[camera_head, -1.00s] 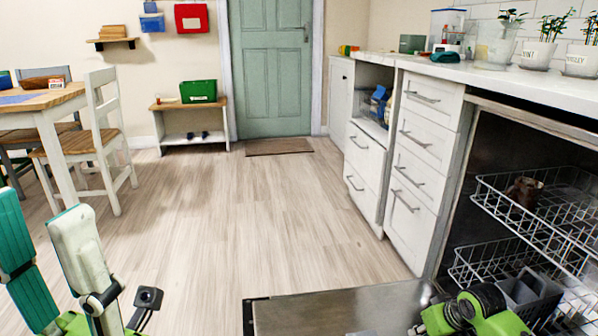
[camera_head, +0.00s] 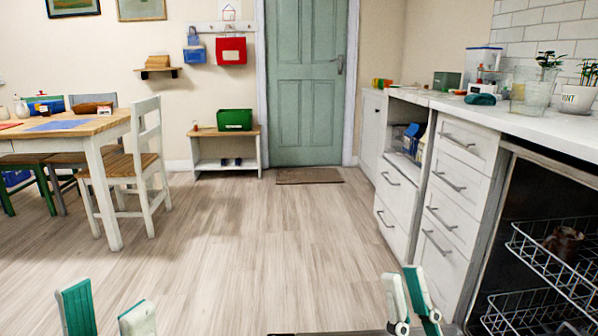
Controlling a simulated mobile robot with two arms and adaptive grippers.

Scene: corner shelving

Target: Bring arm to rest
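My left gripper (camera_head: 108,308) shows at the bottom left of the head view, with one teal and one white finger pointing up. Its fingers stand apart with nothing between them, so it is open. My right gripper (camera_head: 402,275) shows at the bottom, right of centre, also pointing up. Its two fingers look close together from this angle, and I cannot tell how far apart they are. I see nothing held in it. The lower parts of both arms are out of the picture.
An open dishwasher with wire racks (camera_head: 560,262) is at the right, a brown cup (camera_head: 563,243) in its upper rack. White drawers (camera_head: 450,205) stand beside it. A table (camera_head: 95,140) and chair (camera_head: 145,170) are at the left. The wooden floor (camera_head: 250,240) between is clear.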

